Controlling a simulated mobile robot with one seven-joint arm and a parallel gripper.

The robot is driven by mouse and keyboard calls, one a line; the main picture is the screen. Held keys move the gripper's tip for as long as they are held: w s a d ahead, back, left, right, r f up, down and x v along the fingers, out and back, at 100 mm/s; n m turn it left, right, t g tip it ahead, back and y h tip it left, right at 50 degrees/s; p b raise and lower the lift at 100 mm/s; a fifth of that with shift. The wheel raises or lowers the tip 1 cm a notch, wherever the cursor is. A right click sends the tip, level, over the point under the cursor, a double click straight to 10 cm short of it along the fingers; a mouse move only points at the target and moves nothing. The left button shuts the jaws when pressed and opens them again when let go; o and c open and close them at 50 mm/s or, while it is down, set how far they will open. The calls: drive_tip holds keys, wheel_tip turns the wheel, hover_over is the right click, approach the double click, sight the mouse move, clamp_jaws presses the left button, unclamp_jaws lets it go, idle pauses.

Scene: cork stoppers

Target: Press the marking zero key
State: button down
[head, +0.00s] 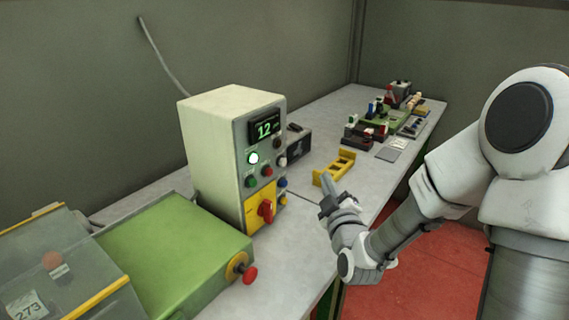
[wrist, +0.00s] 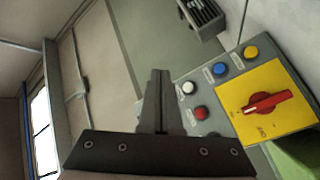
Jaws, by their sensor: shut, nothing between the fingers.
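The control box (head: 213,140) is a pale cabinet with a lit display (head: 265,128) reading 12. Its face carries a lit white-green button (head: 253,158), a green button (head: 250,181), a red button (head: 267,170), a white button (head: 282,161), a blue button (head: 282,183) and a yellow button (head: 283,198). The wrist view shows white (wrist: 188,87), red (wrist: 200,112), blue (wrist: 220,69) and yellow (wrist: 251,52) buttons. Their labels are too small to read, so I cannot tell which key is marked zero. My gripper (head: 326,181) is shut and empty, right of the panel and apart from it.
A red rotary switch (head: 266,208) on a yellow plate sits low on the panel. A green machine (head: 180,250) with a red knob (head: 249,275) stands in front. A yellow rack (head: 335,170) lies beyond my gripper. Stopper trays (head: 380,120) fill the far bench.

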sight(283, 162)
drive_tip(key=w+a, duration=0.5)
drive_tip(key=a, duration=0.2)
drive_tip(key=shift+a, duration=0.15)
drive_tip(key=shift+a+f, duration=0.1)
drive_tip(key=shift+a, duration=0.05)
idle(2.1)
drive_tip(key=shift+w+a+b, duration=0.15)
drive_tip(key=shift+a+b, duration=0.1)
drive_tip(key=shift+b, duration=0.2)
drive_tip(key=shift+w+a+b, duration=0.25)
drive_tip(key=shift+a+b, duration=0.1)
idle(0.5)
drive_tip(key=shift+s+d, duration=0.1)
drive_tip(key=shift+d, duration=0.05)
drive_tip(key=shift+s+d+b, duration=0.35)
drive_tip(key=shift+d, duration=0.25)
